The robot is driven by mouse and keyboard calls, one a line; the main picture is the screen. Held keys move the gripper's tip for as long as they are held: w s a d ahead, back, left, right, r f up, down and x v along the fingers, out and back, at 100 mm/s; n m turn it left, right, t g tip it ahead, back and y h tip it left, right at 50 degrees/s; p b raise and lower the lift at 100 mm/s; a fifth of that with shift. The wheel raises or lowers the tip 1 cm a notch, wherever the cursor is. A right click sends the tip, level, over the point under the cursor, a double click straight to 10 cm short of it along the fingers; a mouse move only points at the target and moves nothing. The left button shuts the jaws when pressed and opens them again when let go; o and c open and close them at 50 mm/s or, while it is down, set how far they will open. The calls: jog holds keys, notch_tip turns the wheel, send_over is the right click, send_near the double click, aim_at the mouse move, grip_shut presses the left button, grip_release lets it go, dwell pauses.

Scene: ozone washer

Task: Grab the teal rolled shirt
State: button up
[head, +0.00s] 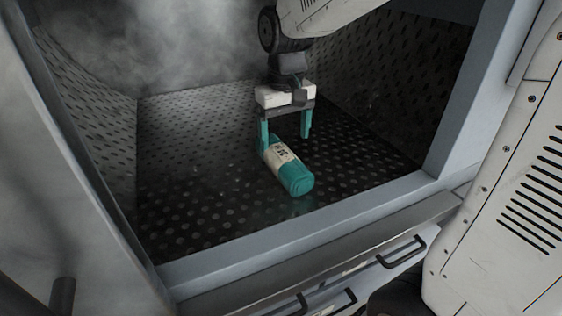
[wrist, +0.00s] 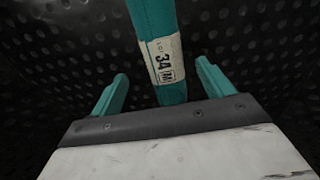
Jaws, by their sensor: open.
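The teal rolled shirt (head: 297,178) lies on the perforated dark floor inside the washer, with a white label band around it. It also shows in the wrist view (wrist: 152,22), where the label (wrist: 161,60) carries printed marks that include "34". My gripper (head: 284,144) has two teal fingers, spread apart and pointing down at the shirt's far end. In the wrist view my gripper (wrist: 162,76) is open, with the shirt's near end between the two fingers and dark gaps on both sides. I cannot tell how far the fingertips are above the floor.
The washer's grey front sill (head: 300,235) runs in front of the shirt, with perforated walls at the sides. Steam (head: 180,45) hazes the upper left. Drawer handles (head: 402,252) sit below the sill. The floor left of the shirt is clear.

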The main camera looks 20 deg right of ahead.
aim_at(282, 152)
jog(key=f, duration=0.8)
jog(key=shift+w+a, duration=0.2)
jog(key=shift+a, duration=0.05)
jog(key=shift+c, duration=0.3)
jog(key=shift+r, duration=0.1)
jog(key=c, duration=1.1)
